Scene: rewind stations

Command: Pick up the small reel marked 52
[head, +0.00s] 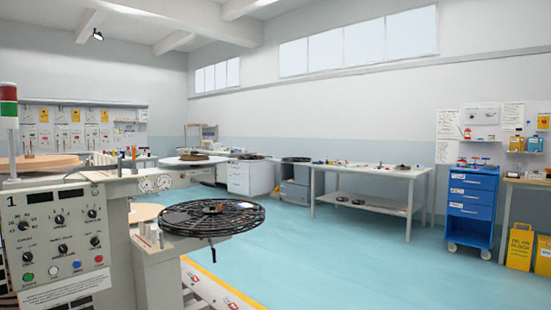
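No reel with a readable 52 shows in the head view. Several small dark round items that could be reels are too small to read. One dark item (402,167) lies on the right end of the long grey table (372,172). Small dark round items (343,198) lie on that table's lower shelf. Neither of my grippers is in view.
A machine with control panel (62,240) marked 1 stands close at left. It carries a large black open-spoked reel (212,217) and a pale disc (193,161). A blue drawer cart (472,205) and yellow bins (520,247) stand right. The turquoise floor (350,265) between is clear.

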